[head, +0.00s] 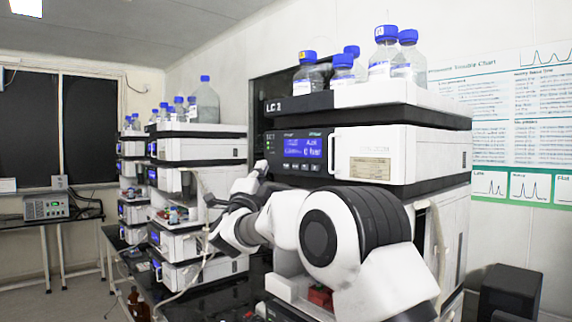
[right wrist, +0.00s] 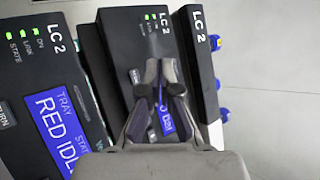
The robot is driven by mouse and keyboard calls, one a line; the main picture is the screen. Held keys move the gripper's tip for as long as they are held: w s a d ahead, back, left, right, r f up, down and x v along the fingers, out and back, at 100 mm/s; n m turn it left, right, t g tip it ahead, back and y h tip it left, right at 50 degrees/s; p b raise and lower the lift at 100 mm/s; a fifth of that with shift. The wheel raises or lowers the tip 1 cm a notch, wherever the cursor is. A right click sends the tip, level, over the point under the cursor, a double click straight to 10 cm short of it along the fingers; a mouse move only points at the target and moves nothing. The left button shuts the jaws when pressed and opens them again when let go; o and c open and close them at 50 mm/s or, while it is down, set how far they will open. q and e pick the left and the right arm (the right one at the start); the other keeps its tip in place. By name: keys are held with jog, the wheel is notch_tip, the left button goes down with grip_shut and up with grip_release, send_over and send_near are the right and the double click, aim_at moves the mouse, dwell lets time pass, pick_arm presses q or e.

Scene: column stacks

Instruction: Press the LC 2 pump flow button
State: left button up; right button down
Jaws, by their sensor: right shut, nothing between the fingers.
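The LC 2 pump (head: 360,142) is the white module with a black front panel, upper right of centre in the head view. Its blue display (head: 303,148) shows a bar reading, with a row of small buttons (head: 304,166) below. I cannot tell which is the flow button. My left gripper is not in view.
Solvent bottles (head: 385,52) with blue caps stand in the tray on top of this stack. More stacks (head: 200,155) stand to the left. In the right wrist view a neighbouring module's display (right wrist: 58,125) reads RED IDLE. A dark box (head: 510,292) stands lower right.

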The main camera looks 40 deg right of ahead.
aim_at(284, 158)
jog(key=shift+w+d, duration=0.2)
jog(key=shift+d, duration=2.05)
jog(key=shift+d, duration=0.1)
jog(key=shift+d, duration=0.35)
jog(key=shift+d+b, duration=0.35)
jog(key=shift+b, duration=0.05)
dwell(0.3)
jog(key=shift+a+b, duration=0.4)
jog(key=shift+a, duration=0.45)
